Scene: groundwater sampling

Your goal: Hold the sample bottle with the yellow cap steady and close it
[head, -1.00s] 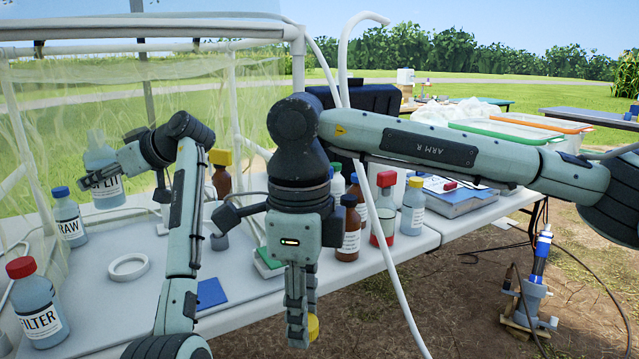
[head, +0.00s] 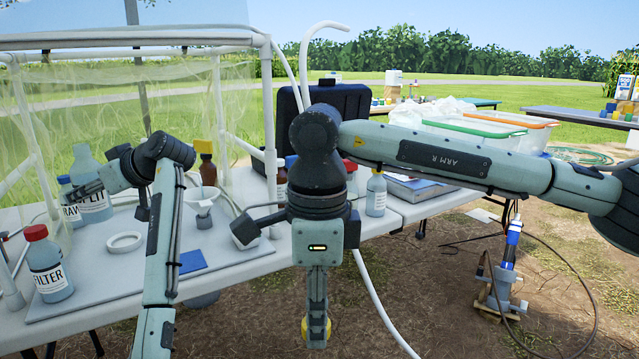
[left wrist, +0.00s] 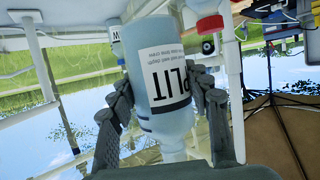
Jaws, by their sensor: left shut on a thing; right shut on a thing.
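The sample bottle (head: 95,207) is pale blue with a white label ending in "PLIT", upright at the left of the table. Its top shows no cap. My left gripper (head: 82,190) is shut around it. In the left wrist view the bottle (left wrist: 172,110) appears inverted between the two fingers (left wrist: 165,95), and its neck is partly hidden at the bottom. My right gripper (head: 316,325) points down in front of the table, shut on the yellow cap (head: 305,329), which shows at the fingertips, far to the right of the bottle. Whether the bottle touches the table is unclear.
A blue-capped RAW bottle (head: 66,190) stands close beside the sample bottle. An amber bottle (head: 208,168) stands behind. A white frame post (head: 269,130) rises at the table.

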